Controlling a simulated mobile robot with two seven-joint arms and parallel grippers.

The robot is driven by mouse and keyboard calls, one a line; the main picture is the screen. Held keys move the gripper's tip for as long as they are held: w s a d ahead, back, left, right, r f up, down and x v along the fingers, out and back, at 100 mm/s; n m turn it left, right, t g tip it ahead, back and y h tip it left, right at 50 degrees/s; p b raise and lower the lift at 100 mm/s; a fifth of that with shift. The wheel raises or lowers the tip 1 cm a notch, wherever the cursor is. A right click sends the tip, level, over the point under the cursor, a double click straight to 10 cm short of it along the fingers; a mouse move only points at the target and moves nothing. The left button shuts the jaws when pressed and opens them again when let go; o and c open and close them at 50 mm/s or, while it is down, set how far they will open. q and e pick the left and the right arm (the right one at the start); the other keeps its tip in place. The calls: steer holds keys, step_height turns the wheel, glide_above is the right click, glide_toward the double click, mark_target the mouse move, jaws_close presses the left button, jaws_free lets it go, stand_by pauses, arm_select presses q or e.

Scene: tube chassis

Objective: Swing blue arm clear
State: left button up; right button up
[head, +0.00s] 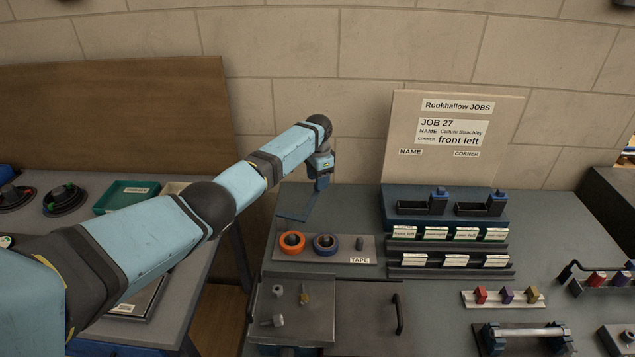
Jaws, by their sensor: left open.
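The blue arm is my left arm (150,240). It reaches in from the left edge, passes over the gap between the two benches and bends down at a dark wrist joint. My left gripper (320,184) hangs over the back left part of the grey bench (350,200), behind the tape tray. Its jaws are open, small in the picture, and I see nothing held in them. A thin blue outline (293,219) shows on the bench just below the gripper; I cannot tell whether they touch. My right gripper is not in view.
The tape tray (350,255) holds an orange roll (292,243) and a blue roll (326,244). A metal plate (290,320) with loose parts lies in front. Label racks (450,236) stand under the JOB 27 board (450,135), which reads "front left". The left bench holds a green tray (120,197).

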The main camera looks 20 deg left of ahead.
arm_select(q)
step_height(320, 180, up, 12)
steer(key=shift+b, duration=0.35)
steer(key=shift+a, duration=0.1)
